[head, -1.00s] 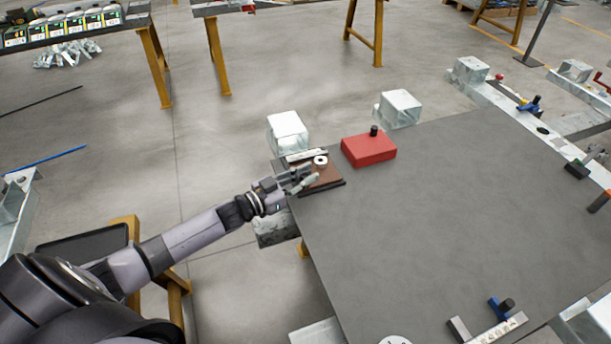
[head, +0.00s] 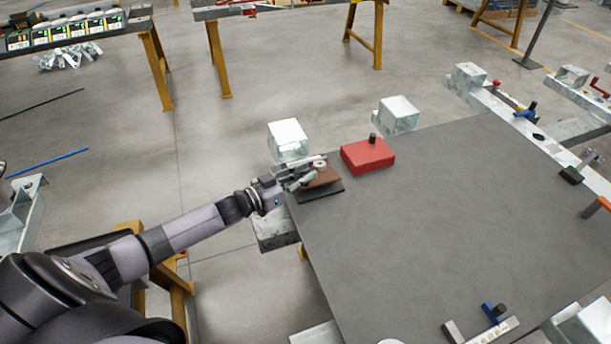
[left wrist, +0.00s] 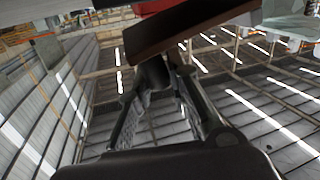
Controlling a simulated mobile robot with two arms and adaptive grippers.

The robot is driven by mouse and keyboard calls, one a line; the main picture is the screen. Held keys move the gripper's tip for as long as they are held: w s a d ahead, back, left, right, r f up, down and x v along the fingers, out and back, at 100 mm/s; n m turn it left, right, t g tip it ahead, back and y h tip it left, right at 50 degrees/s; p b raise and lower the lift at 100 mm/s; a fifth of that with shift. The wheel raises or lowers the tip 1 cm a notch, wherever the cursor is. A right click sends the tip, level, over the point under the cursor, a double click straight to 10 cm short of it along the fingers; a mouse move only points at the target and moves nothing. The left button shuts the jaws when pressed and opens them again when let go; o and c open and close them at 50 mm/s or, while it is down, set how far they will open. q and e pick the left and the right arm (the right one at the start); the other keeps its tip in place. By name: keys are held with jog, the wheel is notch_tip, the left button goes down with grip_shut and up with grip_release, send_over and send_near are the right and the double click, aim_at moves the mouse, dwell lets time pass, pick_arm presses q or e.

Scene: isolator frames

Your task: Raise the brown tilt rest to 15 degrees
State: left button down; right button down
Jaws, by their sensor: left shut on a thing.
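The brown tilt rest (head: 322,178) sits at the back left corner of the grey table. Its brown plate is tilted up above a dark base (head: 325,192), with a gap between them at the front. A small pale round part (head: 319,164) lies on or at the plate's upper side. My left gripper (head: 300,179) is at the left edge of the plate and shut on it. In the left wrist view the brown plate (left wrist: 185,32) slants across the top, at the fingertips (left wrist: 158,70). The exact angle cannot be read. My right gripper is not in view.
A red block with a black knob (head: 368,155) stands right of the tilt rest. Pale metal blocks (head: 288,138) (head: 397,114) stand behind. The grey tabletop (head: 440,220) is clear in the middle. A blue-handled clamp (head: 492,312) lies near the front edge.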

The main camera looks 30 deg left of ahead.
pick_arm(q)
jog(key=c, duration=1.5)
grip_release()
jog(key=shift+w+a+r, duration=0.15)
jog(key=shift+a, duration=0.05)
jog(key=v, duration=1.2)
jog(key=shift+d, duration=0.1)
